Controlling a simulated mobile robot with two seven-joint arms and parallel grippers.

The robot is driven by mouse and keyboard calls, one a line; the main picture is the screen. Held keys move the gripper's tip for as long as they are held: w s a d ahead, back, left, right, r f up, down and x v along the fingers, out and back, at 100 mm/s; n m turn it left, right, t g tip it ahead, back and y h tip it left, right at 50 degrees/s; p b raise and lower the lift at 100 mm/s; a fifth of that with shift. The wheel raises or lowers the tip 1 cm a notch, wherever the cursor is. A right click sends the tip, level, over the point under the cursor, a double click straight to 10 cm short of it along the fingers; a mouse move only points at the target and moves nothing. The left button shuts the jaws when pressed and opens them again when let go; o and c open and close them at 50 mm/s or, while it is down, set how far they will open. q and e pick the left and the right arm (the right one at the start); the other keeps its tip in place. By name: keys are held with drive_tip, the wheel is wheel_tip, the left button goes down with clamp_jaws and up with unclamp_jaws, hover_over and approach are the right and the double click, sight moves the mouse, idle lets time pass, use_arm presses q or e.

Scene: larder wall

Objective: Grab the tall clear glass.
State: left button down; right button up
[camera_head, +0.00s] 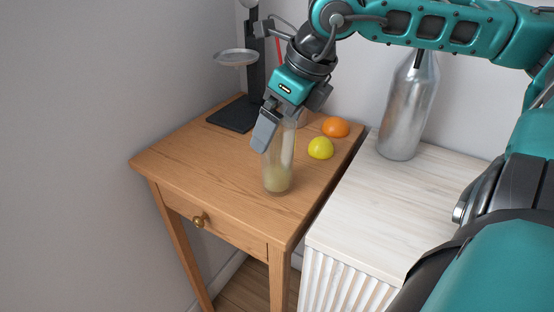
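The tall clear glass (283,160) stands upright on the wooden table, with a little pale yellow-green content at its bottom. My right gripper (270,132) comes down from above at the glass's upper part. One grey finger shows at the upper left side of the glass, overlapping it in the picture. The other finger is not clearly seen, so I cannot tell whether the gripper touches the glass or is shut on it. The glass's rim is partly hidden by the gripper. My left gripper is not in view.
A yellow lemon (321,148) and an orange (336,127) lie right of the glass on the wooden table (195,150). A dark stand with a metal dish (236,58) is behind left. A silver bottle (408,110) stands on the white cabinet (370,215). The table's front left is clear.

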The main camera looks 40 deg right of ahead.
drive_tip(key=shift+w+f, duration=0.25)
drive_tip(key=shift+f, duration=0.4)
drive_tip(key=c, duration=1.8)
